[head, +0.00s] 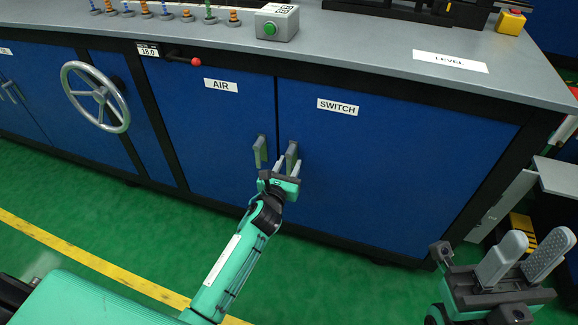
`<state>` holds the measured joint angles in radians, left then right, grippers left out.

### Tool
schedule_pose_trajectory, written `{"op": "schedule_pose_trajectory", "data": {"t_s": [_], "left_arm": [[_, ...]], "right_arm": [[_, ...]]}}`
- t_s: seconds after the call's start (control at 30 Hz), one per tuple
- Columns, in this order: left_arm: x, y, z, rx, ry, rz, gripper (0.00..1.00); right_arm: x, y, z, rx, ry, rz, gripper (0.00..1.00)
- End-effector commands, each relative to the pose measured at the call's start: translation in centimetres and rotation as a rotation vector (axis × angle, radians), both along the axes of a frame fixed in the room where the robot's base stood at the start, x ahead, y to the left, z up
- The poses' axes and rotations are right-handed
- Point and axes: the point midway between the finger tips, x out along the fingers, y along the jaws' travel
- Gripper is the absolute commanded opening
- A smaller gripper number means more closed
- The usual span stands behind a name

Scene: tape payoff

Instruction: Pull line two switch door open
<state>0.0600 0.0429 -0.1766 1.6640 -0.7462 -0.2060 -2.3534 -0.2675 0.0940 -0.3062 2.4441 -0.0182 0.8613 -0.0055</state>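The blue door labelled SWITCH (390,165) is on the right side of the cabinet front and looks closed, flush with the front. Its grey upright handle (292,149) is at the door's left edge. My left gripper (286,166) is at this handle, with its fingertips around or against the handle's lower part. The fingers are small and overlap the handle, so I cannot tell whether they grip it. My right gripper (523,257) is at the lower right, well away from the door, open and empty with its two grey pads apart.
The blue AIR door (215,135) with its own handle (260,151) is just to the left. A grey handwheel (96,97) and a red-knobbed lever (196,61) are further left. The green floor (330,265) before the cabinet is clear.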

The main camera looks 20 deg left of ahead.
Motion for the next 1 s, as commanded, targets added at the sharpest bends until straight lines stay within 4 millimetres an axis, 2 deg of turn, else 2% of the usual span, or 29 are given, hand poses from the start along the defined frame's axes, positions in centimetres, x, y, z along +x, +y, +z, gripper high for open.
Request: {"op": "schedule_pose_trajectory", "data": {"t_s": [0.37, 0.57, 0.83, 1.0], "left_arm": [[0.5, 0.0, 0.0, -0.001, 0.000, 0.000, 0.36], [0.5, 0.0, 0.0, -0.001, 0.000, 0.000, 0.00], [0.7, 0.0, 0.0, -0.005, 0.000, 0.000, 0.00], [1.9, 0.0, 0.0, -0.039, 0.000, 0.000, 0.00]], "right_arm": [[0.0, 0.0, 0.1, 0.003, -0.003, -0.001, 0.36], [0.0, 0.0, 0.1, 0.005, -0.004, -0.001, 0.36], [0.1, 0.0, 0.1, 0.005, -0.004, -0.001, 0.36], [0.1, 0.0, -0.1, 0.004, -0.006, -0.002, 0.36]]}}
